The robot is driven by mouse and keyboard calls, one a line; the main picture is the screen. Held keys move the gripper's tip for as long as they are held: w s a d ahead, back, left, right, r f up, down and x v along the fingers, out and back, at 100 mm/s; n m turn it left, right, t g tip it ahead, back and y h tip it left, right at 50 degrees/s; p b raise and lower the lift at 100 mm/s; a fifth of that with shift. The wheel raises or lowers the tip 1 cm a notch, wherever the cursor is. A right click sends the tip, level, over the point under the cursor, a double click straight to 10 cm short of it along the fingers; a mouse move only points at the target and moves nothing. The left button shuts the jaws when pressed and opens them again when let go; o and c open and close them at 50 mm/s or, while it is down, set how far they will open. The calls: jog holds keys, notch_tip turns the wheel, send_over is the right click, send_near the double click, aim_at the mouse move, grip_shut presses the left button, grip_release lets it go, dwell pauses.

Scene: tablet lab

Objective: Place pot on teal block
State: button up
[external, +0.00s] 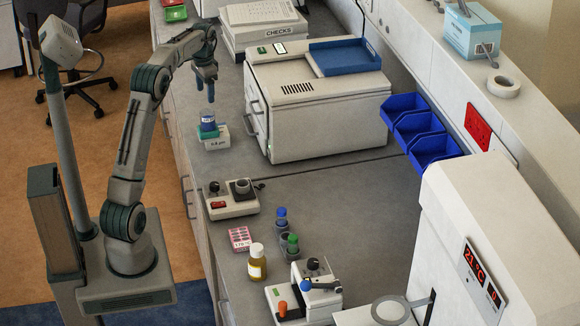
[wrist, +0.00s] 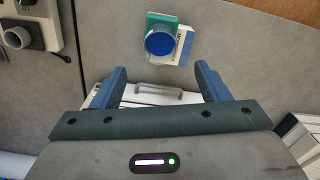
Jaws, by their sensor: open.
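The pot lies just beyond the fingertips.
A large white machine (external: 315,110) with a blue tray (external: 345,57) stands right of the block. A small device with a knob (external: 232,198) is in front. Bare bench lies between.

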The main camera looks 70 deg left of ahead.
jog(key=w+d+r+t, duration=0.1)
jog(key=w+d+r, duration=0.1)
jog(key=d, duration=0.7)
jog(key=w+d+r+m, duration=0.1)
jog(key=d+r, duration=0.1)
jog(key=d, duration=0.8)
jog(key=w+d+r+t, duration=0.1)
jog(key=w+d+r, duration=0.1)
jog(key=d, duration=0.7)
jog(key=s+d+f+m, duration=0.1)
jog(key=s+d+f, duration=0.2)
jog(key=s+d, duration=0.4)
jog(key=s+d+f+m+t, duration=0.1)
jog(key=s+d+f, duration=0.2)
jog(key=s+d, duration=0.5)
jog(key=d, duration=0.6)
jog(key=shift+d+t, duration=0.25)
jog(key=shift+t, duration=0.05)
